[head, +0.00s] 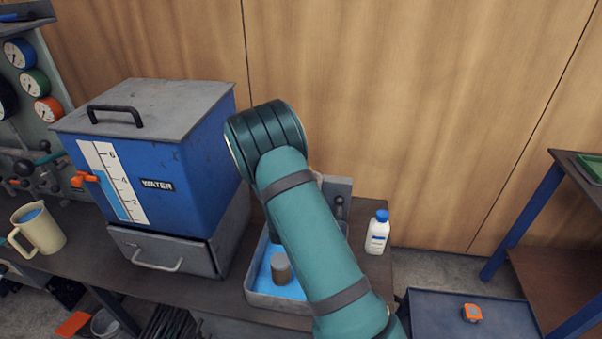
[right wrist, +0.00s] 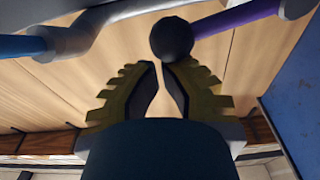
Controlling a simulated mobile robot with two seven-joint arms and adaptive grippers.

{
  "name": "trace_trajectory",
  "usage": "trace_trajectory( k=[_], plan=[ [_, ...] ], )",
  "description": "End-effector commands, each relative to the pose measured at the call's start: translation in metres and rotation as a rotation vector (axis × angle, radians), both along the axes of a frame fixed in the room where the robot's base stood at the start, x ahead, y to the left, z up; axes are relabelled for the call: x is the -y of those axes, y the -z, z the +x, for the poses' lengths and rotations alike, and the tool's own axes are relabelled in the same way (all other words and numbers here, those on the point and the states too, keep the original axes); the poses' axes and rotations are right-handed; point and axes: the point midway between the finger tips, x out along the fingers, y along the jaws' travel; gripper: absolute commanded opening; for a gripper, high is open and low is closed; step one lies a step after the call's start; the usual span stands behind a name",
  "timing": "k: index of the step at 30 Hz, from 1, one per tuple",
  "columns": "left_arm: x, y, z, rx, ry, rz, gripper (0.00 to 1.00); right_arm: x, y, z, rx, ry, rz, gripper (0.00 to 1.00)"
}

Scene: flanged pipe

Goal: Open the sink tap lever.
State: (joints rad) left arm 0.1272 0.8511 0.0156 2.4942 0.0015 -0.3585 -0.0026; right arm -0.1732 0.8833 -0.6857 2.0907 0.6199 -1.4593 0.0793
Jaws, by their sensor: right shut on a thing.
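The sink (head: 270,302) is a grey basin with blue water in the head view, partly hidden behind my right arm. A grey-brown cylinder (head: 281,268) stands in it. The tap is mostly hidden there by my arm. In the right wrist view, a tap lever with a dark ball knob (right wrist: 171,38) on a purple rod (right wrist: 235,18) comes in from the upper right. My right gripper (right wrist: 163,66) has its yellow-and-black fingers closed in at the knob, with a narrow gap between the tips. The head view hides this gripper behind the arm. My left gripper is not in view.
A blue water tank (head: 180,190) with a grey lid stands left of the sink. A white bottle with a blue cap (head: 377,232) stands right of it. A beige jug (head: 40,232) is at the far left. A grey pipe (right wrist: 110,15) passes near the knob.

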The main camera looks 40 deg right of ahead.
Motion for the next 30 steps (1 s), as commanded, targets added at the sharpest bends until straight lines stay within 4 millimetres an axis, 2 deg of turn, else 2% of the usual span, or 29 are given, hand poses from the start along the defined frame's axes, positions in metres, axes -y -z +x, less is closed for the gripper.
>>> trace_trajectory(
  k=[2,11,30],
  plan=[
    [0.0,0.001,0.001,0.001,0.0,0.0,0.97,0.001,0.005,0.002,0.046,-0.001,0.041,0.0],
    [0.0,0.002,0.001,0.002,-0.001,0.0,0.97,0.002,0.014,0.005,0.037,-0.002,0.034,0.0],
    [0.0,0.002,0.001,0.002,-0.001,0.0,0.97,0.002,0.015,0.005,0.037,-0.002,0.033,0.0]
  ],
)
